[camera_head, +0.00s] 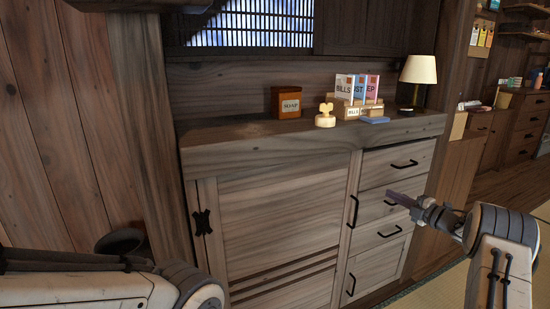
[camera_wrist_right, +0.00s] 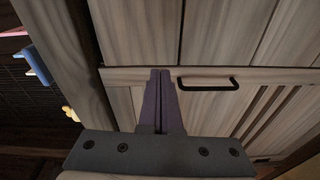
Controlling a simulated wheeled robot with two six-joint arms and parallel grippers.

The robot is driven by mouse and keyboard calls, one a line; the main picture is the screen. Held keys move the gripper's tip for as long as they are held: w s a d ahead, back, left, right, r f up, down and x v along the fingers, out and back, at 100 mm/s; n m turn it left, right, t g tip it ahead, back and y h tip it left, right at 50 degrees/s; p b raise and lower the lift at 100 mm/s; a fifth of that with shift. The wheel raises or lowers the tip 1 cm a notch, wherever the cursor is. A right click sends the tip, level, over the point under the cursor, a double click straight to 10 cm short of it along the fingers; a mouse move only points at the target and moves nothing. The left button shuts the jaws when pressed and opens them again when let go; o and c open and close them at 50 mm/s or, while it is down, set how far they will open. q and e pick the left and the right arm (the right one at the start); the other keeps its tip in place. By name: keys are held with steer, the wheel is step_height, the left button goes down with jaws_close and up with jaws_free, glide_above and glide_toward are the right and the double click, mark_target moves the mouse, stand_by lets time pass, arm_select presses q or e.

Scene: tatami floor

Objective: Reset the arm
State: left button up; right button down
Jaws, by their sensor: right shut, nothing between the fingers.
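My right arm comes in from the right in the head view. Its gripper (camera_head: 400,198) is shut and empty in front of the drawers of a wooden cabinet (camera_head: 270,225). In the right wrist view the two purple fingers (camera_wrist_right: 160,95) lie together, with a black handle (camera_wrist_right: 208,84) just right of their tips. I cannot tell whether the fingers touch the cabinet front. My left arm shows at the lower left of the head view, but its gripper fingers are not visible.
On the cabinet top stand a brown soap box (camera_head: 286,102), a cream stamp-like object (camera_head: 325,116), a bills holder (camera_head: 358,109), a blue item (camera_head: 375,120) and a lamp (camera_head: 418,72). The drawers and door are shut. A dark round pot (camera_head: 120,242) is at the left. Tatami (camera_head: 440,283) lies at the lower right.

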steer(key=w+a+r+m+h, duration=0.3)
steer(key=a+m+h, duration=0.2)
steer(key=m, duration=0.2)
steer(key=s+a+f+m+g+h, duration=0.2)
steer(key=s+a+m+g+h, duration=0.1)
steer(key=s+a+m, duration=0.25)
steer(key=s+a+f+m+g, duration=0.3)
steer(key=s+a, duration=0.2)
steer(key=s, duration=0.6)
steer(key=s+a+f+m+g, duration=0.35)
steer(key=s+a, duration=0.25)
steer(key=s, duration=0.5)
steer(key=s+a+f+m+g, duration=0.3)
steer(key=s+a+g, duration=0.15)
steer(key=s, duration=0.65)
steer(key=s+a+r+n+g+y, duration=0.1)
steer(key=s+a+r+n, duration=0.25)
steer(key=s+a, duration=0.35)
steer(key=s+a+r+n+g, duration=0.1)
steer(key=s+a+r+n, duration=0.1)
steer(key=s+a+n, duration=0.35)
step_height(320, 180, up, 33)
steer(key=a+m+p, duration=0.1)
steer(key=m+p, duration=0.1)
steer(key=p, duration=3.1)
steer(key=shift+s+a, duration=0.15)
